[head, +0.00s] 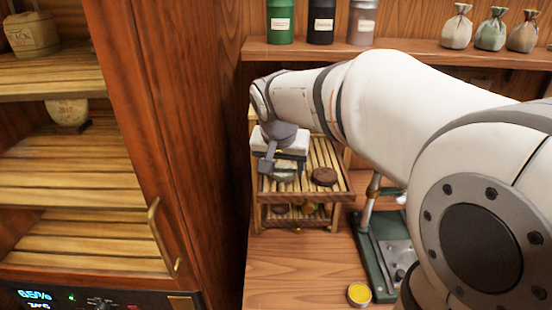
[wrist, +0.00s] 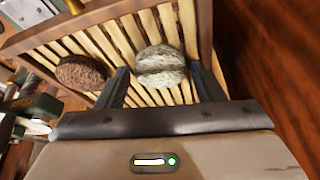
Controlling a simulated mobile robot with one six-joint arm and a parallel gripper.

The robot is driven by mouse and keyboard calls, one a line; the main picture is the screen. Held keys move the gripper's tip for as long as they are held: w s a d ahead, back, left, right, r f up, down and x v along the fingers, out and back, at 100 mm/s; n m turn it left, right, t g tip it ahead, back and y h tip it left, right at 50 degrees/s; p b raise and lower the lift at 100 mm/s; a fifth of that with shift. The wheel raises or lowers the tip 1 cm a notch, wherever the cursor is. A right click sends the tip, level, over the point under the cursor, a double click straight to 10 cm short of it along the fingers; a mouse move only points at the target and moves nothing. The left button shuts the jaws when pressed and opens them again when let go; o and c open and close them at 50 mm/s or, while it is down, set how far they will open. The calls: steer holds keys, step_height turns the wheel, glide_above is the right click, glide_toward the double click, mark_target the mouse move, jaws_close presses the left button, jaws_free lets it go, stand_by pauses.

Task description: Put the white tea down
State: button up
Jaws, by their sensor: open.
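The white tea cake (wrist: 160,66) is a pale grey-white round with a line across it. It lies on the slatted top shelf of a wooden rack (head: 322,194). My gripper (wrist: 163,88) is open, with one finger on each side of the cake. A gap shows between the cake and each finger. In the head view my gripper (head: 277,172) is over the left part of the top shelf, and the white tea cake (head: 285,176) is partly hidden below it. A dark brown tea cake (head: 324,177) lies to the right on the same shelf; it also shows in the wrist view (wrist: 81,73).
A lower rack level holds more dark cakes (head: 280,209). A wooden cabinet (head: 165,150) with a brass handle stands close at left. A green press (head: 385,250) and a small yellow tin (head: 359,294) are at right. The front counter (head: 300,270) is clear.

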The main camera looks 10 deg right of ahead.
steer(key=v, duration=1.1)
steer(key=s+d+f+n+y, duration=0.1)
steer(key=s+f+n, duration=0.1)
steer(key=s+f, duration=0.5)
steer(key=s+d+f+n+g, duration=0.1)
steer(key=s+d+f+n, duration=0.1)
steer(key=s+f, duration=0.6)
step_height(320, 180, down, 3)
steer(key=shift+d+f+n+y, duration=0.1)
steer(key=shift+d+n+y, duration=0.2)
steer(key=shift+y, duration=0.1)
steer(key=shift+s, duration=0.1)
